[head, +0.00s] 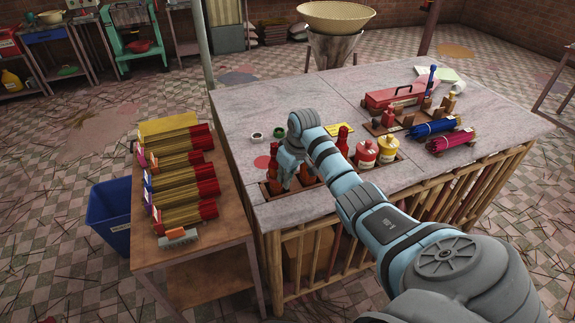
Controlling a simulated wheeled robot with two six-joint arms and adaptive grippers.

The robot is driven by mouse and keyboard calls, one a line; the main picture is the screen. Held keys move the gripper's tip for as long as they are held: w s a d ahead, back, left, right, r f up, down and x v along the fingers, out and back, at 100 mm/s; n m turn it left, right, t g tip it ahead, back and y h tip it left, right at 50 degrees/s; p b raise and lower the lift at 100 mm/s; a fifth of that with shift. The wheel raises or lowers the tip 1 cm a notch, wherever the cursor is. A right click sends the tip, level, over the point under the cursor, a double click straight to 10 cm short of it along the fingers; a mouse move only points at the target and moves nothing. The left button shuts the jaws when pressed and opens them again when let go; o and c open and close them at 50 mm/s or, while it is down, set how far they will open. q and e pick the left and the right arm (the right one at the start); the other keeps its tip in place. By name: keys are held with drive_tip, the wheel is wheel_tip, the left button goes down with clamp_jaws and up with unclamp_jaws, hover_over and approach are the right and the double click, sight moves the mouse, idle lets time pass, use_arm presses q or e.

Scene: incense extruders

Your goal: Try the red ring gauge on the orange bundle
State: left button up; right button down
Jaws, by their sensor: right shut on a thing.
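My right gripper (284,180) points down over the left part of the bottle rack at the table's front edge. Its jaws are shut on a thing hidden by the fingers. I cannot make out a red ring gauge. My left gripper is out of view.
Red bottles (342,137) and cream-topped jars (388,149) stand close by my right arm. A gap separates the tables.

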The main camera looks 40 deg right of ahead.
drive_tip(key=shift+f+b, duration=0.3)
drive_tip(key=shift+f, duration=0.35)
idle(0.5)
drive_tip(key=p+v, duration=0.3)
drive_tip(key=w+p+v, duration=0.1)
drive_tip(key=p+v, duration=0.2)
drive_tip(key=w+p+v, duration=0.1)
drive_tip(key=p+v, duration=0.2)
drive_tip(key=shift+w+a+r, duration=0.1)
drive_tip(key=shift+r, duration=0.7)
drive_tip(key=w+v, duration=0.1)
drive_tip(key=v, duration=0.6)
drive_tip(key=shift+w+r, duration=0.2)
drive_tip(key=shift+w, duration=0.15)
drive_tip(key=shift+f, duration=0.1)
